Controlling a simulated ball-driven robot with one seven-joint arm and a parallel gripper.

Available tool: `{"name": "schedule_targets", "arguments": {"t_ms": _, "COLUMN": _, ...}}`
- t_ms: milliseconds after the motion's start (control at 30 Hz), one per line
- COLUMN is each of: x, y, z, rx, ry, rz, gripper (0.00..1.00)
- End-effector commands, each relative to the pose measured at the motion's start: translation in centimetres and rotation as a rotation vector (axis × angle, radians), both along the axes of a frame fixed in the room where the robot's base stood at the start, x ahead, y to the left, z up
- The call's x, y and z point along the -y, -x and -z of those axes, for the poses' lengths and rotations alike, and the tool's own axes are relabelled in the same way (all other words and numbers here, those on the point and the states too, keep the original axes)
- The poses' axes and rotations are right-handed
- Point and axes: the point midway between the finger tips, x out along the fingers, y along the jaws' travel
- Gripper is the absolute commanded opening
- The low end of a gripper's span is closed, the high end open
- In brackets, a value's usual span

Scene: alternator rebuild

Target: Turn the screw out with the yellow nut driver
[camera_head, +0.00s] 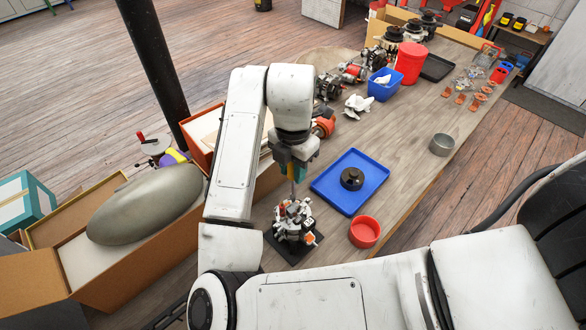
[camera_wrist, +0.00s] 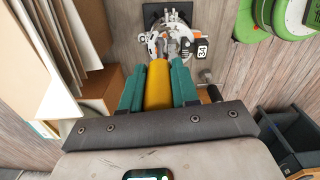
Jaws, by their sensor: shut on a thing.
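My gripper (camera_wrist: 157,88) is shut on the yellow nut driver (camera_wrist: 158,85), whose yellow handle sits between the two green fingers in the wrist view. In the head view my gripper (camera_head: 291,172) is above the alternator (camera_head: 295,222), with the driver's shaft pointing down at it. The alternator also shows in the wrist view (camera_wrist: 174,42), beyond the driver. It stands on a black base plate (camera_head: 277,250) near the table's front end. The driver's tip and the screw are too small or hidden, so I cannot tell whether they touch.
A blue tray (camera_head: 335,196) holding a dark round part (camera_head: 352,178) lies right of the alternator. A red bowl (camera_head: 365,232) and a grey metal cup (camera_head: 441,145) stand nearby. A blue bin (camera_head: 383,87) and red container (camera_head: 410,63) are farther back. Cardboard boxes crowd the left.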

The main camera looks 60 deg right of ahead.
Motion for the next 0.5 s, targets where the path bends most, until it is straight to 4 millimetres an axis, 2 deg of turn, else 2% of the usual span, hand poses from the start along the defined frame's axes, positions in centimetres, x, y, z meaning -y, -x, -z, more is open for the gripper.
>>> {"name": "schedule_targets", "arguments": {"t_ms": 500, "x": 0.00, "y": -0.03, "z": 0.01, "rx": 0.001, "ry": 0.001, "rz": 0.635, "gripper": 0.00}}
